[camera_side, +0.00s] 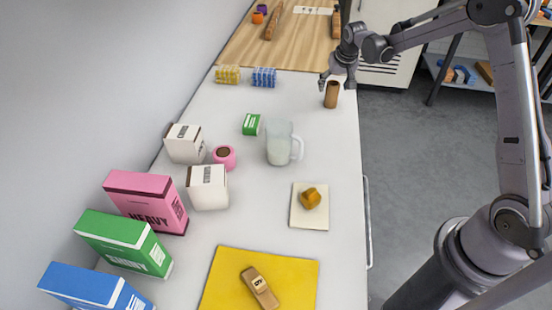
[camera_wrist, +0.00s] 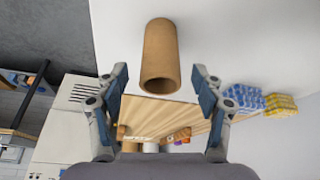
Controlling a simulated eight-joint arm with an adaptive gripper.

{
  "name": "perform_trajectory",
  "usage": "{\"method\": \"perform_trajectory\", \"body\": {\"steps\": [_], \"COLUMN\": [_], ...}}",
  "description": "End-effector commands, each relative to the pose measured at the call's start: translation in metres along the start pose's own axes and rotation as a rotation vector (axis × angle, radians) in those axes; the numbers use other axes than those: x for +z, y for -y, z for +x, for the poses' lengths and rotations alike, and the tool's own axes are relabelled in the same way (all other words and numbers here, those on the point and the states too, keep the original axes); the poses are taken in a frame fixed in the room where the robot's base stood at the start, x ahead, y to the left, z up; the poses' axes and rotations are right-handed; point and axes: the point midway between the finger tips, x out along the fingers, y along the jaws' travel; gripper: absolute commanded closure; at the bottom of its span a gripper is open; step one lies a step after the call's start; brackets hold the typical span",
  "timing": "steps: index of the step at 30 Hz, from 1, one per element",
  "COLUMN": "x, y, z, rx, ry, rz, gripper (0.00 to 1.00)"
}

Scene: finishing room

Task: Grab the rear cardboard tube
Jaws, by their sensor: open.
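A brown cardboard tube (camera_side: 331,95) stands upright on the white counter near its far right end, close to the right edge. In the wrist view the tube (camera_wrist: 160,50) is centred ahead, with its hollow end showing. My gripper (camera_side: 325,82) is at the far side of the tube in the side view, partly overlapping its top. In the wrist view my gripper (camera_wrist: 161,76) is open and empty, with one finger on each side of the tube's line and clear gaps to both. I make out only this one tube clearly.
A glass jug (camera_side: 280,143), a green box (camera_side: 251,124), and blue (camera_side: 264,77) and yellow (camera_side: 228,75) packs stand on the counter (camera_side: 325,150). Several boxes line the wall side. A wooden surface (camera_side: 300,45) adjoins the far end. Counter around the tube is clear.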

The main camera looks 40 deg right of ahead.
Motion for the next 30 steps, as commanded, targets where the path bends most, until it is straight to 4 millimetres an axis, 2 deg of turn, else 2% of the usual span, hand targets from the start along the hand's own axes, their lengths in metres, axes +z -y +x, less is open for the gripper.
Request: {"method": "perform_trajectory", "body": {"steps": [3,6,14,16,19,20,30], "x": [0.000,0.000,0.000,0.000,0.000,0.000,0.000], "y": [0.000,0.001,0.000,0.000,0.000,0.000,0.000], "z": [0.015,0.022,0.024,0.024,0.024,0.024,0.023], "rx": [0.000,0.000,0.000,0.000,0.000,0.000,0.000], "ry": [0.000,-0.001,0.000,0.000,0.000,0.000,0.000], "rz": [0.000,0.000,0.000,0.000,0.000,0.000,0.000], "gripper": [0.32,0.32,0.32,0.46,0.75,0.81,0.81]}}
